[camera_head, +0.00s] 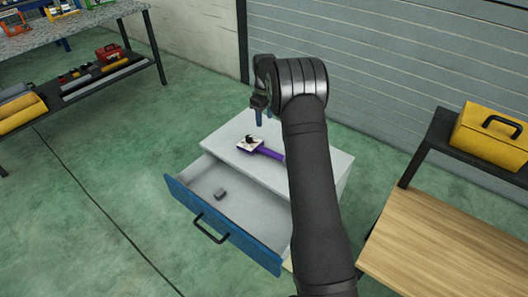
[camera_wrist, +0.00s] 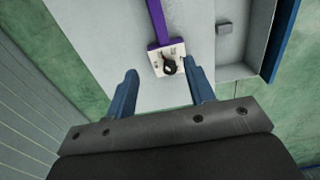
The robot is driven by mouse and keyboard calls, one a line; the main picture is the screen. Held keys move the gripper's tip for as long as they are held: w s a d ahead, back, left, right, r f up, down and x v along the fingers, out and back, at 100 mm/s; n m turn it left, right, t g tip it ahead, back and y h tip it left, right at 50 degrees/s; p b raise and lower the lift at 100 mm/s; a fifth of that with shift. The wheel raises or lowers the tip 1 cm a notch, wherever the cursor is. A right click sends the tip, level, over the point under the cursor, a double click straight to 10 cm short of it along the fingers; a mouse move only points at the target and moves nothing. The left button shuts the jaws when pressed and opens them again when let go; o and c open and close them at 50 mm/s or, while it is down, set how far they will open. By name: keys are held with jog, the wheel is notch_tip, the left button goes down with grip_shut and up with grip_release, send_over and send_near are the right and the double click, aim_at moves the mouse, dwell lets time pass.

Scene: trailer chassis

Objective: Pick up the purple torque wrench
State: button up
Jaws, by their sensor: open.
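The purple torque wrench (camera_head: 268,153) lies on top of the white cabinet (camera_head: 225,137), beside a small pale plate (camera_head: 250,146) with a dark knob on it. My arm hides its right end in the head view. In the wrist view the purple bar (camera_wrist: 156,22) runs up from the plate (camera_wrist: 164,60), and the two appear to touch; I cannot tell if they are joined. My gripper (camera_head: 263,117) is above the cabinet top. In the wrist view its two blue fingers (camera_wrist: 160,80) are apart, with nothing between them, and the plate shows beyond the fingertips.
The cabinet's blue-fronted drawer (camera_head: 222,224) is pulled open and holds a small grey block (camera_head: 219,194). A wooden board (camera_head: 440,245) and a yellow toolbox (camera_head: 493,143) on a dark shelf are at right. A workbench (camera_head: 75,35) stands at upper left. Green floor is clear at left.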

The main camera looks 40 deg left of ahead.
aim_at(264, 149)
notch_tip(264, 149, down, 17)
jog(key=shift+s+r, duration=0.1)
jog(key=shift+r, duration=0.1)
jog(key=shift+a+r, duration=0.1)
grip_shut()
dwell(0.3)
